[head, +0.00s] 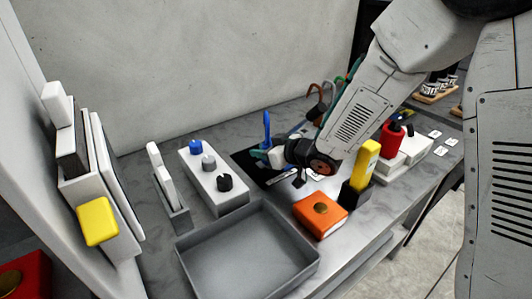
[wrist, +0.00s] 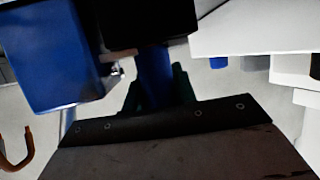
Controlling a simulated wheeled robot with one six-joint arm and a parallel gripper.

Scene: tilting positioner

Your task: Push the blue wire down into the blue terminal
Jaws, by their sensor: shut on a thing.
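The blue wire (head: 266,122) stands roughly upright in the head view, above the dark board. My gripper (head: 259,154) is shut on it, with the green fingers around its lower part. In the wrist view, the blue wire (wrist: 154,75) shows between the green fingers of my gripper (wrist: 158,92). A large blue block (wrist: 50,60) fills the left of the wrist view beside the wire; it may be the blue terminal, but I cannot tell. The wire's lower end is hidden, and I cannot tell whether it is in a terminal.
A white box with knobs (head: 229,188) stands left of the dark board (head: 244,164). A grey tray (head: 188,262) lies in front. An orange block (head: 321,215) and a yellow-topped holder (head: 366,160) stand right. Curved wires (head: 315,88) rise behind my arm.

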